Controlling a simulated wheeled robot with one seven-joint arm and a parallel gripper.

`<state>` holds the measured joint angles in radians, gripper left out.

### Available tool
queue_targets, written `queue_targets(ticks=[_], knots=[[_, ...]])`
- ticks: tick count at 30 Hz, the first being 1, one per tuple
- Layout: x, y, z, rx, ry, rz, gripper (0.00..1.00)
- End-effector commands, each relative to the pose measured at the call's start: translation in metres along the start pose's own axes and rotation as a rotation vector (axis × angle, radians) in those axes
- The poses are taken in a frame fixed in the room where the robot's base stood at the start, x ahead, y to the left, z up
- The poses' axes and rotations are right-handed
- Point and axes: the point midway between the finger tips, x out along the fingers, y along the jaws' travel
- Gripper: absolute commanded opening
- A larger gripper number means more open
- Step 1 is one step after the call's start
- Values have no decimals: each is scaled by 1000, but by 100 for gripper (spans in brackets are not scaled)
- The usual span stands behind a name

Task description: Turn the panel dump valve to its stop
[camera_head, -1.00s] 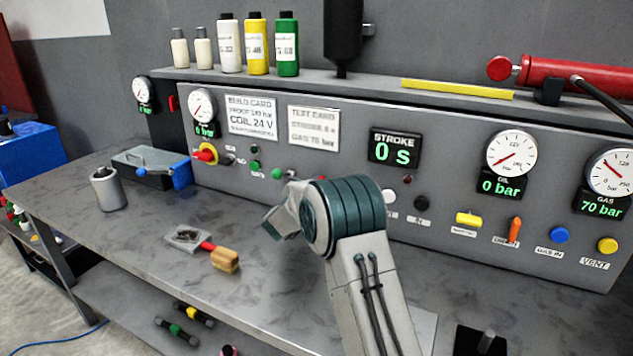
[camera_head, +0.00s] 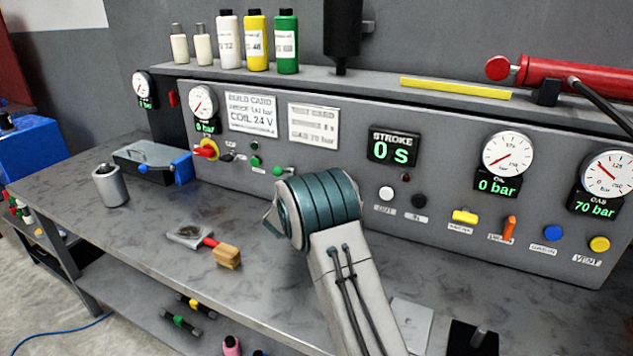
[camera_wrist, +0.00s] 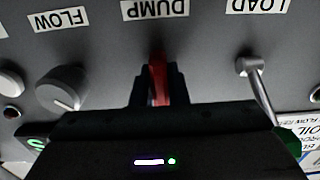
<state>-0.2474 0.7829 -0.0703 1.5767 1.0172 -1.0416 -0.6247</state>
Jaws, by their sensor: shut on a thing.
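The dump valve's red handle (camera_wrist: 159,84) shows in the wrist view below the upside-down DUMP label (camera_wrist: 155,8). My gripper (camera_wrist: 159,72) has its two dark fingers on either side of the handle and is shut on it. The valve's lower part is hidden by the fingers and the gripper body. In the head view my arm's teal wrist covers that part of the panel, so valve and fingers are hidden there. The handle points roughly along the fingers; I cannot tell whether it is at its stop.
In the wrist view the grey FLOW knob (camera_wrist: 62,88) is left of my gripper and the silver LOAD lever (camera_wrist: 254,80) is close on its right.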

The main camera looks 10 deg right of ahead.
Motion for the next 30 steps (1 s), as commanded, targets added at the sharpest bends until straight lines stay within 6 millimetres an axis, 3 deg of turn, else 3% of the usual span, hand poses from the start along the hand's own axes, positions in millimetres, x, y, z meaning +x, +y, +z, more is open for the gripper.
queue_targets(ticks=[8, 9, 11, 22, 26, 30], knots=[[0, -1, -2, -1, 5, -3, 0], [0, -1, -3, -1, 5, -3, 19], [0, -1, -2, -1, 4, -3, 35], [-4, 0, 0, -1, 1, 0, 35], [-22, -1, 1, -1, 1, -3, 35], [-54, -1, 0, 0, 2, -4, 35]])
